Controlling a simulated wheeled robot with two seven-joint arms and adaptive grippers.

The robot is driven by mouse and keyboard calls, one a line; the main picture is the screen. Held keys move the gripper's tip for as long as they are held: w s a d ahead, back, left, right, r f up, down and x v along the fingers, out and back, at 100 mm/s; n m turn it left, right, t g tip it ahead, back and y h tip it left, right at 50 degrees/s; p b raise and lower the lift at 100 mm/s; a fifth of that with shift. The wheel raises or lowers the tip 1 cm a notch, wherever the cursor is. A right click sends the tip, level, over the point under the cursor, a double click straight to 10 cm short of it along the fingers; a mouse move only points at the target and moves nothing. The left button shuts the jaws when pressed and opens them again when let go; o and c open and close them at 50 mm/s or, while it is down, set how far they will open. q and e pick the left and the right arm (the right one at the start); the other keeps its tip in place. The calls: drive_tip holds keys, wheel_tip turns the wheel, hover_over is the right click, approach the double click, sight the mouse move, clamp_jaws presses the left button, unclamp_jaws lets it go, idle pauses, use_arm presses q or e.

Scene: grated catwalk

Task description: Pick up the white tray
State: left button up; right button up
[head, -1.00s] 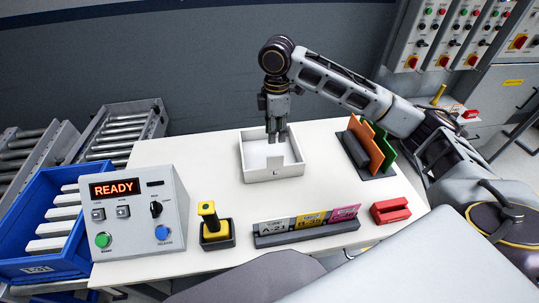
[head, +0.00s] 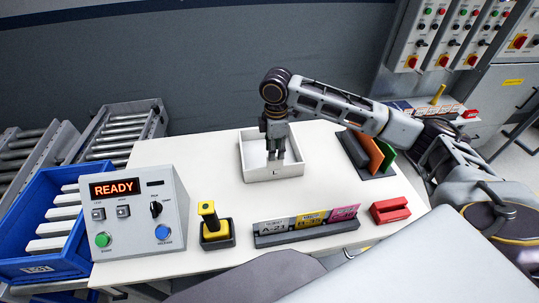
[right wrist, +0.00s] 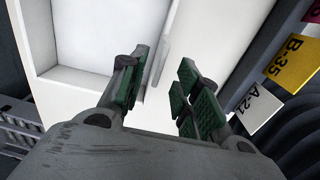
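The white tray (head: 275,174) sits flat on the white table, upright and empty as far as I can see. My right gripper (head: 275,158) points down at the tray's front wall, its fingers overlapping that wall in the head view. In the right wrist view the two green-padded fingers (right wrist: 163,95) are apart, with the tray (right wrist: 95,35) on the left and a strip of its wall between them. I cannot see clear contact between the pads and the wall. My left gripper is not in view.
Colored folders in a rack (head: 370,155) stand right of the tray. In front are a labelled card holder (head: 305,230), a red block (head: 390,210), a yellow-handled stamp (head: 212,228) and a control box (head: 138,215). A blue crate (head: 40,240) is at left.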

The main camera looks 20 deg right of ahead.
sight(275, 166)
drive_tip(key=shift+f, duration=2.6)
clamp_jaws()
